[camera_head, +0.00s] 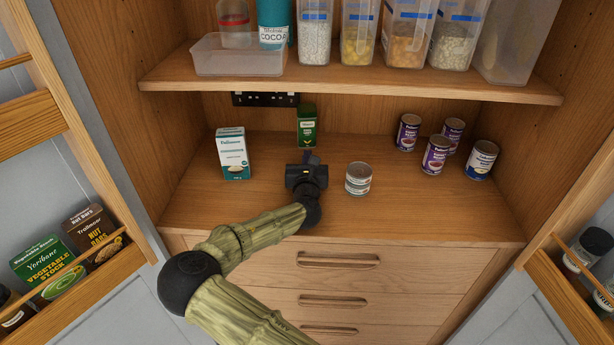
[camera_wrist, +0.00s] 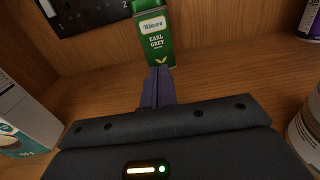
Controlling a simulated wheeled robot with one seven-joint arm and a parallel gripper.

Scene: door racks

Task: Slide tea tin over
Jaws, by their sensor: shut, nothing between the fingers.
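The tea tin (camera_head: 307,126) is a green upright box at the back of the cupboard's wooden worktop, below the black socket panel. In the wrist view the tea tin (camera_wrist: 154,36) shows an "Earl Grey" label, and its top is cut off by the frame. My gripper (camera_head: 307,158) is in front of the tin, low over the worktop. In the wrist view my gripper (camera_wrist: 158,72) has its fingers together, empty, with the tips at the tin's lower front. I cannot tell whether they touch it.
A white and teal carton (camera_head: 233,153) stands left of my gripper. A silver tin can (camera_head: 358,179) stands close on the right. Several labelled cans (camera_head: 436,155) stand farther right. A shelf (camera_head: 350,88) with containers hangs above. Worktop beside the tea tin is clear.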

